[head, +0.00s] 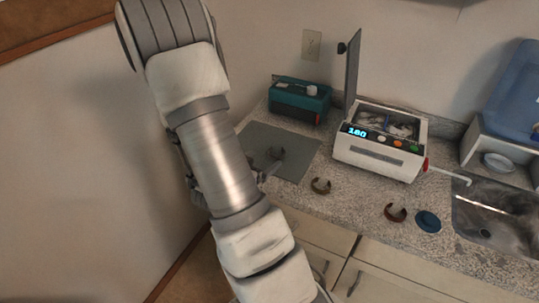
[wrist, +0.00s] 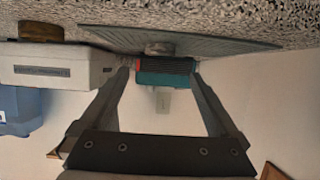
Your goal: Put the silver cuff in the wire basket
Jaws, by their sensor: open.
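The silver cuff (head: 275,153) appears as a small grey shape on the dark grey mat (head: 300,143) in the head view; it shows dimly as a grey form on the mat in the wrist view (wrist: 160,48). My gripper (wrist: 161,68) is open and empty, its two fingers spread toward the cuff, with a gap that I cannot judge exactly. In the head view, my arm hides most of the gripper. The wire basket (head: 390,124) seems to be the metallic mesh inside the open white cleaner (head: 375,155); its details are too small to tell.
A brass-coloured cuff (head: 320,186) and a copper-coloured cuff (head: 395,213) lie on the speckled counter near a blue round lid (head: 428,222). A teal box (head: 299,101) stands behind the mat. The cleaner's lid (head: 352,68) stands upright. A sink (head: 495,220) is at right.

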